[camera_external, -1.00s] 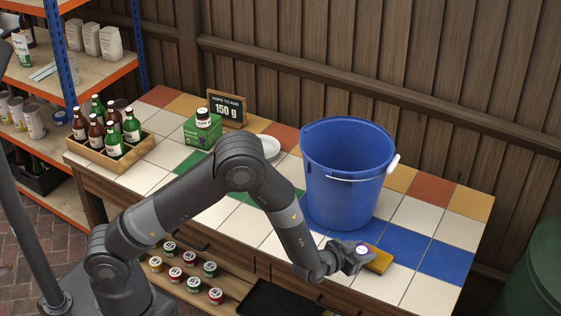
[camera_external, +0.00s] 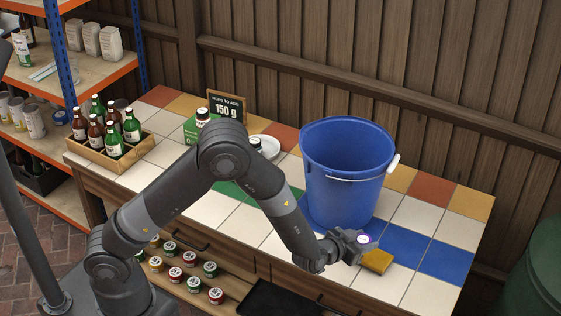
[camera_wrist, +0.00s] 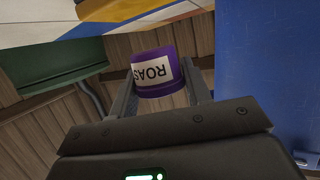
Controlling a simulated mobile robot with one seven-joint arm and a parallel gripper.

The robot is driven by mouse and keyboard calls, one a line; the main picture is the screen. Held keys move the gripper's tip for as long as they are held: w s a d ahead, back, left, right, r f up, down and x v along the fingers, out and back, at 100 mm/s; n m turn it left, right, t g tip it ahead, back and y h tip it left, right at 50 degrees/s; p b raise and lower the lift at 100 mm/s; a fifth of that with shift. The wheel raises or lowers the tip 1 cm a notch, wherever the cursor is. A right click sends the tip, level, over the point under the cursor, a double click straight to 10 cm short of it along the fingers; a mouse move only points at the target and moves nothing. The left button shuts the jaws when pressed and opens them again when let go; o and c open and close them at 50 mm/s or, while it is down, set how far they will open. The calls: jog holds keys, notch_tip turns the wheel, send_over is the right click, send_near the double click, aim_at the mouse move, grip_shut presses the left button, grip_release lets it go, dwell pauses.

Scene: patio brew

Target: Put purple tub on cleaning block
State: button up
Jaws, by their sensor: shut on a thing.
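A purple tub (camera_wrist: 158,80) with a white label reading "ROAS" is between the two fingers of my gripper (camera_wrist: 157,88) in the wrist view. In the external view my gripper (camera_external: 358,243) is shut on the tub, whose pale top (camera_external: 364,239) shows. The fingers hide most of the tub there. The yellow-brown cleaning block (camera_external: 377,261) lies on the tiled counter, just below and right of the held tub in the picture. The tub appears to be above the counter, beside or over the block's far edge; the exact gap cannot be told.
A large blue bucket (camera_external: 345,175) stands close behind my gripper and fills the right of the wrist view (camera_wrist: 265,75). A bottle crate (camera_external: 110,148), a green box (camera_external: 192,127) and a sign (camera_external: 227,105) stand at the far left. Counter tiles (camera_external: 440,258) right of the block are clear.

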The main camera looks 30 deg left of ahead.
aim_at(371, 239)
jog(key=s+d+r, duration=0.3)
jog(key=s+r, duration=0.3)
jog(key=s, duration=0.4)
jog(key=w+f, duration=0.2)
jog(key=w, duration=0.2)
jog(key=w+f, duration=0.2)
jog(key=w, duration=0.3)
jog(key=w+f, duration=0.2)
jog(key=w, duration=0.2)
jog(key=shift+w+f, duration=0.15)
jog(key=shift+f, duration=2.05)
jog(key=shift+f, duration=0.2)
jog(key=o, duration=1.1)
jog(key=shift+c, duration=0.2)
